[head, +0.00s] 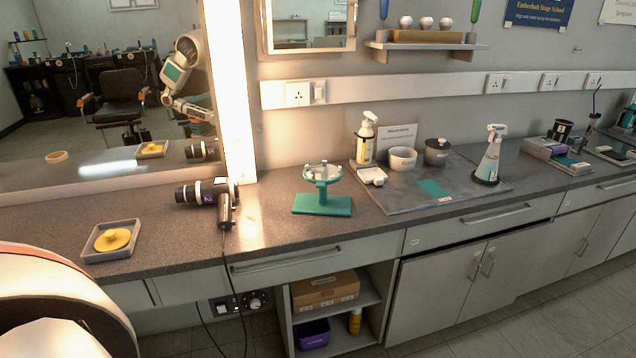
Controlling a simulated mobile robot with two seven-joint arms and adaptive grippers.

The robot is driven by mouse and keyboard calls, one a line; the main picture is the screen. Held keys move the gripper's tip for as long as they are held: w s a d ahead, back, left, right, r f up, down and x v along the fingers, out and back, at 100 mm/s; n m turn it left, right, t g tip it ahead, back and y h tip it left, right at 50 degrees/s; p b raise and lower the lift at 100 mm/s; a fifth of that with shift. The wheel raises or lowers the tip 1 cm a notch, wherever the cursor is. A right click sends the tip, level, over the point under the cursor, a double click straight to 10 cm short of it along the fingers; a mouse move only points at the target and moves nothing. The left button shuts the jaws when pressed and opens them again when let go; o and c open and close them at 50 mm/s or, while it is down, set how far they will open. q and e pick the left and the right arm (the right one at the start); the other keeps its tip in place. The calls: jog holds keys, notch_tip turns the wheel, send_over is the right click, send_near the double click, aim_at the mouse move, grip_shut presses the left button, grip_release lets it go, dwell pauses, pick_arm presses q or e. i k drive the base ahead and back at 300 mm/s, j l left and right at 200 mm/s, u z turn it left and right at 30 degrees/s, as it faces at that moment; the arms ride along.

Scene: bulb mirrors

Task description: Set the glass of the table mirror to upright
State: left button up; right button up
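The table mirror stands on the counter near the middle of the head view. It has a teal rectangular base (322,205), a short teal post and a round glass (322,172) in a teal frame. The glass lies tipped back, close to flat, facing mostly up. Nothing touches the mirror. Neither of my grippers shows directly in the head view. Part of a white and teal robot arm shows only as a reflection in the large wall mirror (110,120).
A hair dryer (226,207) with a cord lies left of the table mirror. A grey tray (110,241) with a yellow object is farther left. A grey mat (430,188) with bottles and pots is close on the right. The counter in front of the mirror is clear.

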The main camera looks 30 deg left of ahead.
aim_at(323, 174)
jog(key=u, duration=1.1)
jog(key=i+l, duration=0.05)
